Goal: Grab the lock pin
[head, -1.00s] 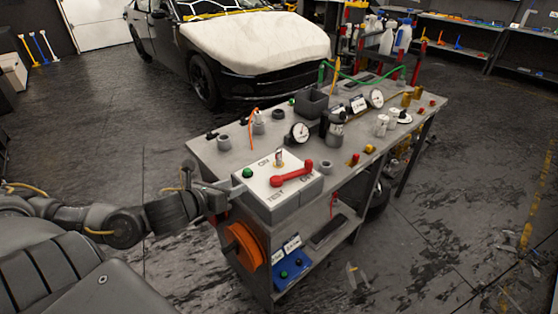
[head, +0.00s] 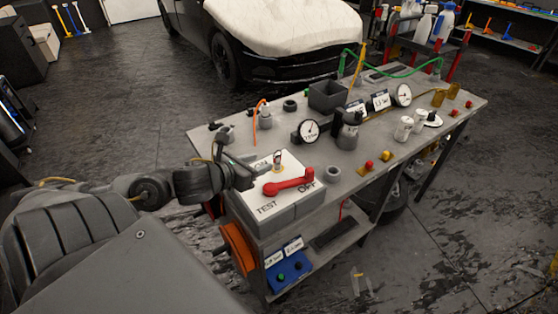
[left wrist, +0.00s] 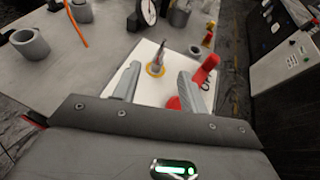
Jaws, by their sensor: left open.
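The lock pin (head: 277,160) stands upright in a yellow ring on the white-topped switch box (head: 284,203). It also shows in the left wrist view (left wrist: 157,62), ahead of the fingers and between their lines. A red lever handle (head: 289,185) lies across the box beside the pin, near the lettering OFF and TEST. My left gripper (head: 252,170) is over the left part of the box, a short way left of the pin. Its two fingers (left wrist: 158,87) are apart with nothing between them. My right gripper is not in view.
The grey workbench (head: 235,148) carries gauges (head: 309,130), a dark bin (head: 327,97), cups and small knobs behind and right of the box. The red lever stands close to the right finger in the left wrist view. A covered car (head: 285,40) is behind.

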